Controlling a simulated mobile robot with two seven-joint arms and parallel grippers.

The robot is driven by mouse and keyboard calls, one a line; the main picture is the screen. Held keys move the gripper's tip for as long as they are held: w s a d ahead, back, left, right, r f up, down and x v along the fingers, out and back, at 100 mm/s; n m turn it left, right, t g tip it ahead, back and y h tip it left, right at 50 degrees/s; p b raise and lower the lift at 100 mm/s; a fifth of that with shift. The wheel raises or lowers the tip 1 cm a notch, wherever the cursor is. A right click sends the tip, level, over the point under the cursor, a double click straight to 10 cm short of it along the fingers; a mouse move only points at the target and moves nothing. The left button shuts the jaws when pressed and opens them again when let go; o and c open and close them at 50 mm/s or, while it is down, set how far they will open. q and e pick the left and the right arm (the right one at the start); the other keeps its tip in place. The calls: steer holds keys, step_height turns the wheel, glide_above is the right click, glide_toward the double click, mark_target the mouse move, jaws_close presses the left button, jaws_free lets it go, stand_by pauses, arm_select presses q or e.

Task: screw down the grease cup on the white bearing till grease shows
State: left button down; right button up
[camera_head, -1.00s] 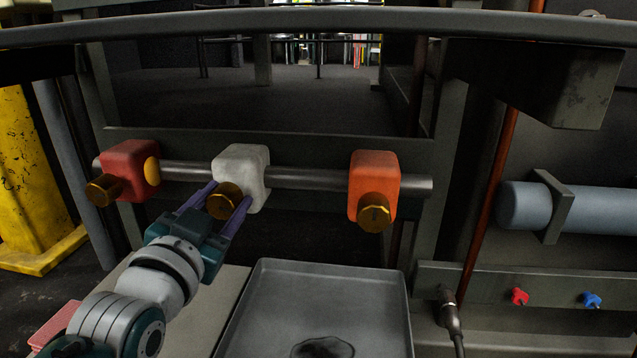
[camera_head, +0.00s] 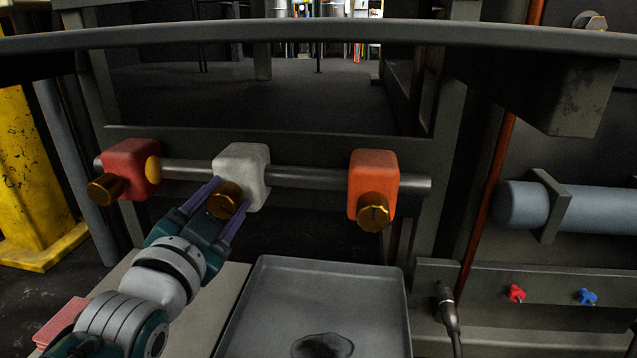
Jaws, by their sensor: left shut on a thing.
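The white bearing (camera_head: 242,165) sits on a horizontal grey shaft, between a red bearing (camera_head: 133,163) and an orange bearing (camera_head: 372,176). Its brass grease cup (camera_head: 225,200) points toward me at its lower front. My left gripper (camera_head: 227,205) comes from the lower left, with its two purple fingers on either side of this cup, shut on it. No grease collar shows at the white bearing; the fingers partly cover the cup. The red bearing has a brass cup (camera_head: 106,188) and a yellow-orange bulge (camera_head: 153,170) on its side. The orange bearing has its own brass cup (camera_head: 374,212). My right gripper is not seen.
A grey tray (camera_head: 262,290) with a dark puddle (camera_head: 322,345) lies below the shaft. A long dark bar (camera_head: 320,27) crosses above. At right are a blue-grey cylinder (camera_head: 595,209), a red valve (camera_head: 516,293) and a blue valve (camera_head: 587,296). A yellow post (camera_head: 30,180) stands left.

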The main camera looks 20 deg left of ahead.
arm_select(q)
steer(key=shift+c, duration=1.4)
jaws_free()
steer(key=shift+s+d+p, duration=0.1)
steer(key=shift+s+p, duration=0.25)
steer(key=p+v, duration=0.4)
steer(key=v, duration=0.5)
steer(key=shift+s, duration=0.1)
